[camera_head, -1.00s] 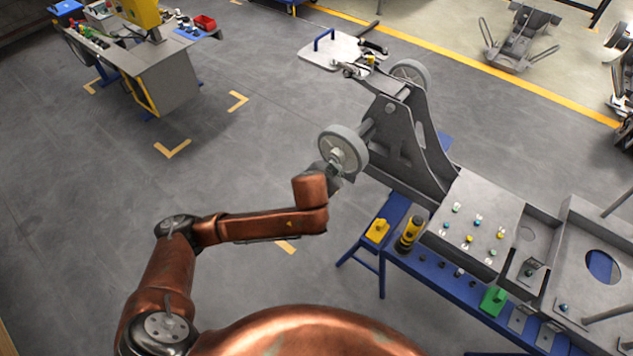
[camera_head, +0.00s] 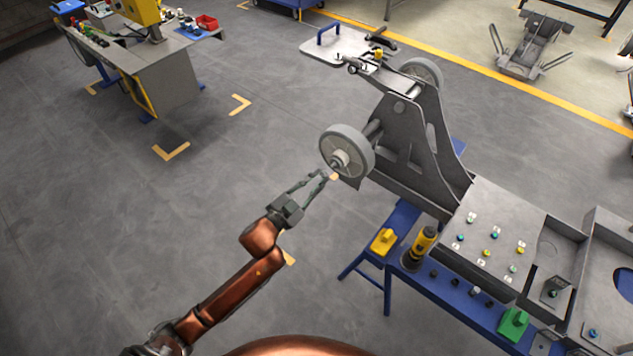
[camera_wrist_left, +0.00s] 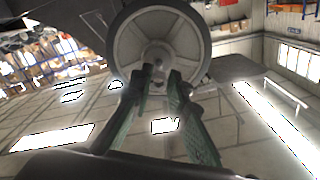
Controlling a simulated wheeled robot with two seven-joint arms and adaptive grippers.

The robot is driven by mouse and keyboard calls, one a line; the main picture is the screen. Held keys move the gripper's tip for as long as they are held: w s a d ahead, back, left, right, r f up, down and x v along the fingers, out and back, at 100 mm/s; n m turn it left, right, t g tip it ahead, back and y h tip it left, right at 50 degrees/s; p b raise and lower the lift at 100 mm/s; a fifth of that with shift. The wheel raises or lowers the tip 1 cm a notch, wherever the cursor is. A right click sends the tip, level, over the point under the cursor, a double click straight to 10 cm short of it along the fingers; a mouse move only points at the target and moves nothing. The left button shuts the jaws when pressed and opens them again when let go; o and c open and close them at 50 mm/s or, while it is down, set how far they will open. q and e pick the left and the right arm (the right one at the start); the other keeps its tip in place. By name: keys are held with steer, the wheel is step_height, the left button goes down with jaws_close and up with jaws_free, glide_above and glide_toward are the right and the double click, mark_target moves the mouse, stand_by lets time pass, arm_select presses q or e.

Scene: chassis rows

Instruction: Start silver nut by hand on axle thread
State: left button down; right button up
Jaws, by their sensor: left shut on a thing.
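The grey wheel (camera_head: 347,151) stands upright on the near side of the chassis bracket. The axle end (camera_head: 339,161) shows at its hub. The wheel (camera_wrist_left: 158,24) fills the top middle of the left wrist view, hub facing me. My left gripper (camera_head: 326,176) is just in front of the wheel, to the lower left of the hub. Its fingers are closed on a small grey piece, which I take for the silver nut (camera_wrist_left: 159,73); the fingertips mostly hide it. A small gap to the axle seems to show; contact is unclear. My right gripper is out of view.
The grey bracket (camera_head: 411,140) rises behind the wheel, with a second wheel (camera_head: 422,73) beyond. A blue bench (camera_head: 440,286) carries a yellow-black tool (camera_head: 419,247), a yellow block (camera_head: 384,241) and a green block (camera_head: 513,323). The floor left of the wheel is clear.

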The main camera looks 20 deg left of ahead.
arm_select(q)
steer(key=shift+w+d+f+n+b, duration=0.1)
steer(key=shift+w+d+n+b, duration=0.2)
steer(key=shift+w, duration=0.2)
steer(key=shift+w+d+f+n+b, duration=0.1)
steer(key=shift+w+n+b, duration=0.1)
steer(key=shift+w+b, duration=0.2)
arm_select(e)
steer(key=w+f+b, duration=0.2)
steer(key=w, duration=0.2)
arm_select(q)
steer(key=n, duration=0.7)
steer(key=shift+d+r, duration=0.1)
steer(key=shift+r, duration=0.1)
steer(key=n+p, duration=0.2)
steer(key=p, duration=0.1)
steer(key=n+p, duration=0.2)
steer(key=p, duration=0.1)
steer(key=shift+s+r+n, duration=0.15)
steer(key=shift+r+n, duration=0.25)
steer(key=shift+f+n+p, duration=0.2)
steer(key=shift+n+p, duration=0.55)
steer(key=shift+n, duration=0.15)
steer(key=shift+f, duration=0.15)
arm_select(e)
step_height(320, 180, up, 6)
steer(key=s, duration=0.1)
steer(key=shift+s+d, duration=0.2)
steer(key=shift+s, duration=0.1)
